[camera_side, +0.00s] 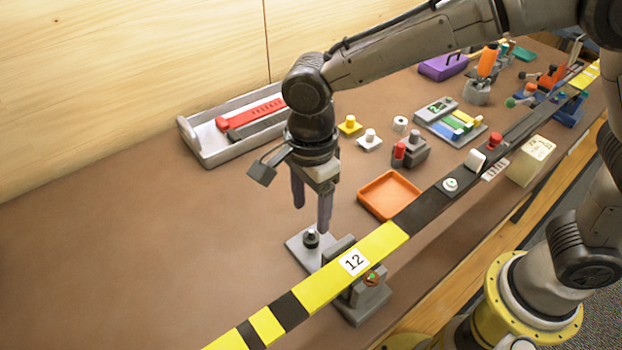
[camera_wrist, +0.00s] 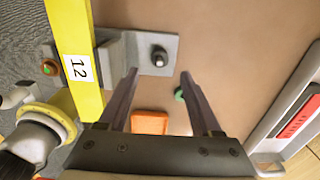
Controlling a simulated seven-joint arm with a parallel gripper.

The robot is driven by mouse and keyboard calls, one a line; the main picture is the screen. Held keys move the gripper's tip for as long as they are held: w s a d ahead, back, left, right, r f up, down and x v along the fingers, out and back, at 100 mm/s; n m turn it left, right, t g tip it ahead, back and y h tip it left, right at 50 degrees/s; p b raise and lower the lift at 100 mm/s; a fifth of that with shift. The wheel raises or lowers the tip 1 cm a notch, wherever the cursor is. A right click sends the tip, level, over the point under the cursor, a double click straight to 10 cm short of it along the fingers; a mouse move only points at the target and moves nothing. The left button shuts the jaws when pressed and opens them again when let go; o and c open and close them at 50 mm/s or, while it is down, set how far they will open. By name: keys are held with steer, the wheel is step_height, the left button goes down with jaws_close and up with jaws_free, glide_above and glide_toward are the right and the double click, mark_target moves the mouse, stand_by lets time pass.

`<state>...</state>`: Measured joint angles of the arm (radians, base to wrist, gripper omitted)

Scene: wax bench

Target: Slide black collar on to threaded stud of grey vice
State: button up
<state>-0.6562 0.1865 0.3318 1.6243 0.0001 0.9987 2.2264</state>
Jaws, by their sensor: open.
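The grey vice (camera_side: 366,304) sits partly under a yellow-black rail, with its flat plate (camera_side: 300,256) reaching out beyond the rail. The black collar (camera_side: 311,241) is around the upright threaded stud (camera_side: 311,232) on that plate, and the stud's pale tip shows above it. The wrist view shows the collar (camera_wrist: 158,62) as a dark ring around the light stud tip, on the grey plate (camera_wrist: 171,43). My gripper (camera_side: 311,216) is open and empty, above the plate and apart from the collar. In the wrist view its fingers (camera_wrist: 160,75) point toward the plate area.
The rail (camera_side: 378,245) with label 12 runs close beside the stud. An orange tray (camera_side: 388,196) and a grey-red block (camera_side: 408,152) stand to the right. A white tray (camera_side: 205,146) is behind. The brown bench at left is clear.

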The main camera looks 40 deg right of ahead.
step_height(320, 180, up, 7)
stand_by(0.3)
steer(key=shift+f, duration=0.1)
steer(key=s+d+r+t, duration=0.2)
steer(key=d+r, duration=0.3)
steer(key=d, duration=0.3)
steer(key=s+d+r+t, duration=0.1)
steer(key=s+d+r, duration=0.1)
steer(key=d+r, duration=0.5)
steer(key=s+d+f+n+t, duration=0.2)
steer(key=s+d+f+n, duration=0.7)
steer(key=n, duration=0.9)
steer(key=shift+s+d+t, duration=0.3)
steer(key=shift+s+d, duration=0.2)
steer(key=shift+s, duration=1.05)
